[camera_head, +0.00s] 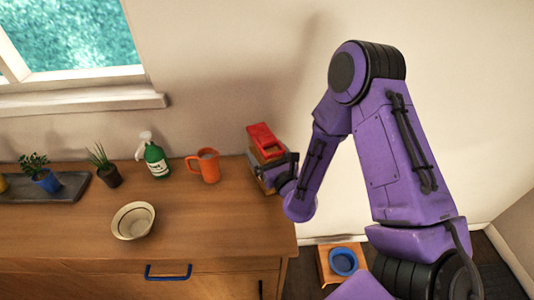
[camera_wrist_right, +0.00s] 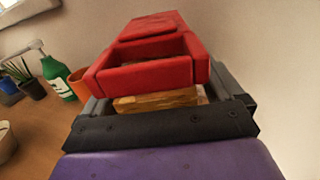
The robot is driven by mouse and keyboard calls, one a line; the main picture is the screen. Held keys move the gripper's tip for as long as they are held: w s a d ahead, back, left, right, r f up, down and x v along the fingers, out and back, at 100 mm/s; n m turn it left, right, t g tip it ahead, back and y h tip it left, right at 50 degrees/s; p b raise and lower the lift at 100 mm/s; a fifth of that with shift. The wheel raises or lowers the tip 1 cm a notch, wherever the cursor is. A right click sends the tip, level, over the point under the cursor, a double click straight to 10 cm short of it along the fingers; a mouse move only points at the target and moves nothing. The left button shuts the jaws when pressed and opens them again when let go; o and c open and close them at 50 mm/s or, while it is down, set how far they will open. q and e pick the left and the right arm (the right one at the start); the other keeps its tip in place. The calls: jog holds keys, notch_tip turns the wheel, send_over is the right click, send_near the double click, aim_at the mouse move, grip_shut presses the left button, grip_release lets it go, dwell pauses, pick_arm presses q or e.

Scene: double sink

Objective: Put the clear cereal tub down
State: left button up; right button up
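The clear cereal tub has a red lid (camera_head: 262,138) and brown contents. It is upright at the right end of the wooden counter, near the wall. My right gripper (camera_head: 270,168) is around the tub from the right, its fingers on either side, shut on it. In the right wrist view the red lid (camera_wrist_right: 150,60) rises above the dark gripper (camera_wrist_right: 165,105), with the brown contents showing just below it. The gripper hides the lower part of the tub. I cannot tell whether its base touches the counter. My left gripper is not in view.
On the counter (camera_head: 75,225), an orange jug (camera_head: 208,167) stands just left of the tub. Further left are a green spray bottle (camera_head: 156,161), potted plants (camera_head: 110,174) and a bowl (camera_head: 133,221). A blue bowl (camera_head: 343,261) sits lower, beyond the counter's right edge.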

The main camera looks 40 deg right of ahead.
jog(key=shift+r, duration=0.15)
jog(key=s+a+p, duration=0.2)
jog(key=s+p, duration=0.1)
jog(key=s, duration=0.9)
dwell(0.3)
